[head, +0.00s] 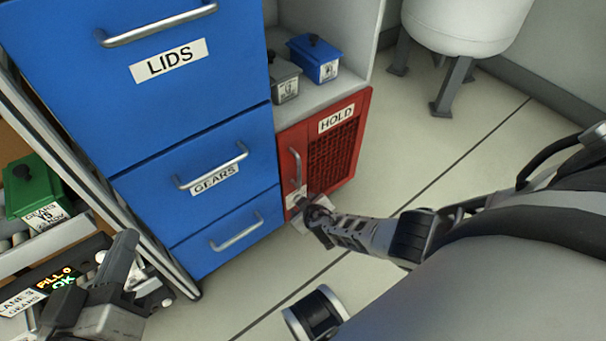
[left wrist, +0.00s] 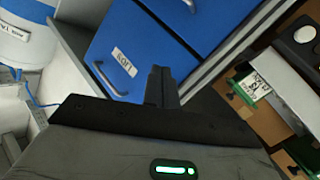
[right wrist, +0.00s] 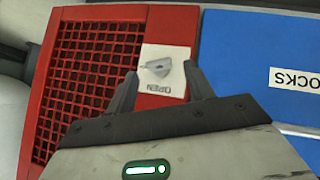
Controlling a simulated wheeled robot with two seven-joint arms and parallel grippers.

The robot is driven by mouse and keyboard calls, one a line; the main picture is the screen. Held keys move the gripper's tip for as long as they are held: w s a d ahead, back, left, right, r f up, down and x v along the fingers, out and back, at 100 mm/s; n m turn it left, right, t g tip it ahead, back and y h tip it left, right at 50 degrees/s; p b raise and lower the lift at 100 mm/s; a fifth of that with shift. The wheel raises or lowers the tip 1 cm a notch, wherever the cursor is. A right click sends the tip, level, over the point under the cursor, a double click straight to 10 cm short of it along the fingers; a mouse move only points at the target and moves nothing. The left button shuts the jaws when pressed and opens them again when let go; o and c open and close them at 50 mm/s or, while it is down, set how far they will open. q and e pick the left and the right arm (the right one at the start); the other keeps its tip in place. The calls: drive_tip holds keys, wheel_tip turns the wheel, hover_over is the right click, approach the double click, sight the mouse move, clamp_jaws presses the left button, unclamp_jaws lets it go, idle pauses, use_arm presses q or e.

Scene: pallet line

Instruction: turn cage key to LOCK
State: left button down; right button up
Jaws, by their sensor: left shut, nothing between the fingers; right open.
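The red cage door (head: 318,150), labelled HOLD, is shut in the lower part of the cabinet. Its pale key plate (right wrist: 178,56) shows upside down in the right wrist view, with the word OPEN readable. A grey key (right wrist: 157,68) sits on the plate; other lettering is hidden or too small. My right gripper (head: 308,207) is at the door's lower left corner, partly covering the plate in the head view. Its fingers are open on either side of the key, with no visible contact. My left gripper (head: 128,238) is shut and empty at the lower left.
Blue drawers (head: 200,125) with bar handles stand left of the cage. The cage door has its own bar handle (head: 295,165). A shelf above holds blue and grey boxes (head: 315,58). A green bin (head: 35,185) is at far left.

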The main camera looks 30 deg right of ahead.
use_arm(q)
drive_tip(key=shift+d+r, duration=0.1)
drive_tip(key=shift+r, duration=0.15)
use_arm(e)
drive_tip(key=shift+w+d+f, duration=0.1)
drive_tip(key=shift+w+f, duration=0.35)
drive_tip(key=shift+w, duration=0.05)
drive_tip(key=c, duration=1)
drive_tip(key=y, duration=0.1)
drive_tip(key=m+y, duration=0.1)
drive_tip(key=y, duration=0.1)
drive_tip(key=shift+d+m, duration=0.3)
drive_tip(key=shift+d, duration=0.05)
use_arm(q)
drive_tip(key=shift+f, duration=0.1)
use_arm(e)
drive_tip(key=o, duration=1)
drive_tip(key=shift+r, duration=0.1)
